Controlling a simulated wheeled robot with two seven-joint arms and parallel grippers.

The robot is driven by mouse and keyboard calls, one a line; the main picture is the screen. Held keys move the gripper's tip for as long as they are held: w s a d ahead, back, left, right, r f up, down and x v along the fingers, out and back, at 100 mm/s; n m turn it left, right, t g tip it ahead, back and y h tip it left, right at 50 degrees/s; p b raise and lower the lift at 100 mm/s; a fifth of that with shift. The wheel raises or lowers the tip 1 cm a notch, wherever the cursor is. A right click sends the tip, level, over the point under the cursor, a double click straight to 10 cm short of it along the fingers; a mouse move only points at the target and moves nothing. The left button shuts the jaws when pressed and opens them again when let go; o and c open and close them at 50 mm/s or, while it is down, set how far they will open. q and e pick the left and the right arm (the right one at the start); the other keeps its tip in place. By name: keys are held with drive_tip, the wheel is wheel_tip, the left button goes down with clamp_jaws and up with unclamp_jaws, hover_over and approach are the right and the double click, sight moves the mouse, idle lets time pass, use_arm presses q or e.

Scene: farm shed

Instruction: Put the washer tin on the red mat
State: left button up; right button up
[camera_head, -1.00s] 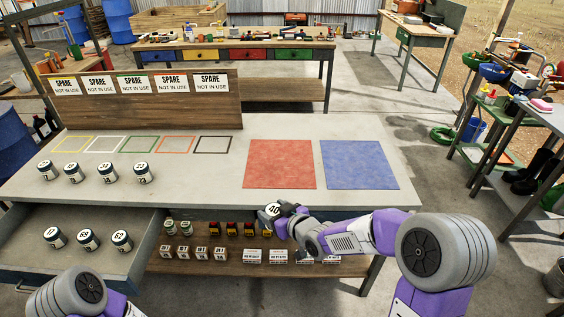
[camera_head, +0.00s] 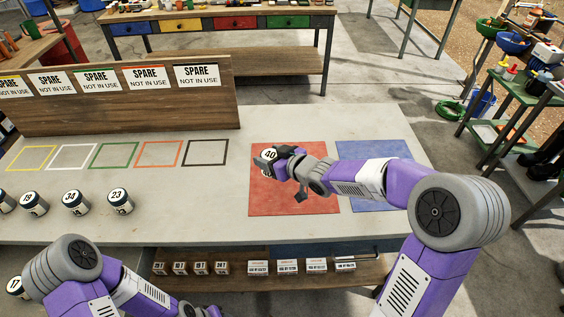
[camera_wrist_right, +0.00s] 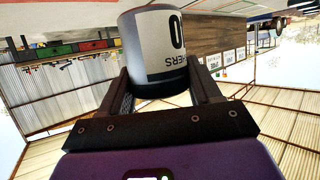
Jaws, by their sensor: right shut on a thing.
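The washer tin (camera_head: 268,157), a small tin with a white label reading 40, is in my right gripper (camera_head: 276,160). In the right wrist view the tin (camera_wrist_right: 155,45) sits between the two fingers of the gripper (camera_wrist_right: 165,90), its label partly reading "ERS". In the head view the tin is over the upper left part of the red mat (camera_head: 262,195). I cannot tell whether it touches the mat. My arm covers part of the mat. My left arm is at the lower left; its gripper is not in view.
A blue mat (camera_head: 365,196) lies right of the red mat, partly behind my right arm. Several numbered tins, such as tin 23 (camera_head: 120,201), stand on the table's left. Coloured outlines lie below the spare board (camera_head: 120,110). Bare tabletop (camera_head: 200,205) lies left of the red mat.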

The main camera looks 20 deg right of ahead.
drive_tip(key=f, duration=0.1)
drive_tip(key=f+b, duration=0.1)
drive_tip(key=f, duration=0.1)
drive_tip(key=f+b, duration=0.1)
drive_tip(key=f, duration=0.1)
drive_tip(key=shift+s, duration=0.25)
wheel_tip(320, 180, down, 5)
drive_tip(key=shift+w+b, duration=0.1)
drive_tip(key=shift+b, duration=1.15)
drive_tip(key=shift+r, duration=0.15)
drive_tip(key=shift+f, duration=0.25)
drive_tip(key=o, duration=1.1)
drive_tip(key=shift+r, duration=0.1)
